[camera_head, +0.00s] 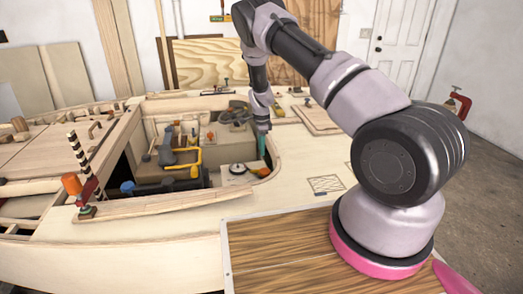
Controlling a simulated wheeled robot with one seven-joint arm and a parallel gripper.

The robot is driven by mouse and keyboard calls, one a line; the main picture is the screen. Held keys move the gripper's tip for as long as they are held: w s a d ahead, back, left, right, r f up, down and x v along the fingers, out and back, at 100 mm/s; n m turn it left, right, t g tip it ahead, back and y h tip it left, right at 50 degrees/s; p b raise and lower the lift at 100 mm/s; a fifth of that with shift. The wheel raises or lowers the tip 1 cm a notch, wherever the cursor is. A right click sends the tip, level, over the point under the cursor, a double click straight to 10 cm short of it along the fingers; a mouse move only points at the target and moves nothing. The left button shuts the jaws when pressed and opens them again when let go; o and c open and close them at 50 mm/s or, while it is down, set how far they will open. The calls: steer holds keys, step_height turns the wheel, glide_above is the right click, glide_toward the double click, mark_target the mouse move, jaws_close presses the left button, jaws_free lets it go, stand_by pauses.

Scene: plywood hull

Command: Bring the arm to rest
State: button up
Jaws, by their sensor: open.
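My arm rises from its pink-ringed base at the lower right, bends at the top, and reaches down over the plywood hull (310,165). My gripper (264,150) is at the far end of the arm, small in the view, near the right rim of the hull's open well. Its fingers are open. A teal upright piece shows just below and around the fingertips; I cannot tell whether it is part of my gripper or a separate thing.
The open well holds yellow pipe parts (196,160), dark machinery and a round white-and-dark part (238,169). A red clamp (458,103) is at the right. The deck right of the well is mostly clear.

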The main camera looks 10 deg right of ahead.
step_height(320, 180, up, 19)
steer(key=s+n+t+y, duration=0.1)
steer(key=s+n+y, duration=0.1)
steer(key=s+d+r+n+t, duration=0.15)
steer(key=s+r, duration=0.35)
steer(key=r, duration=0.5)
steer(key=s+d+r+n+t, duration=0.1)
steer(key=s+r+n, duration=0.25)
steer(key=r, duration=0.55)
steer(key=s+d+r+n+t+y, duration=0.1)
steer(key=s+r+n+t, duration=0.15)
steer(key=s+r, duration=0.9)
steer(key=s+d+n+t+h, duration=0.1)
steer(key=s+n, duration=0.3)
steer(key=s, duration=1.2)
steer(key=shift+s+d+r, duration=0.2)
steer(key=shift+s+d, duration=0.1)
steer(key=shift+s, duration=0.05)
steer(key=shift+n, duration=0.25)
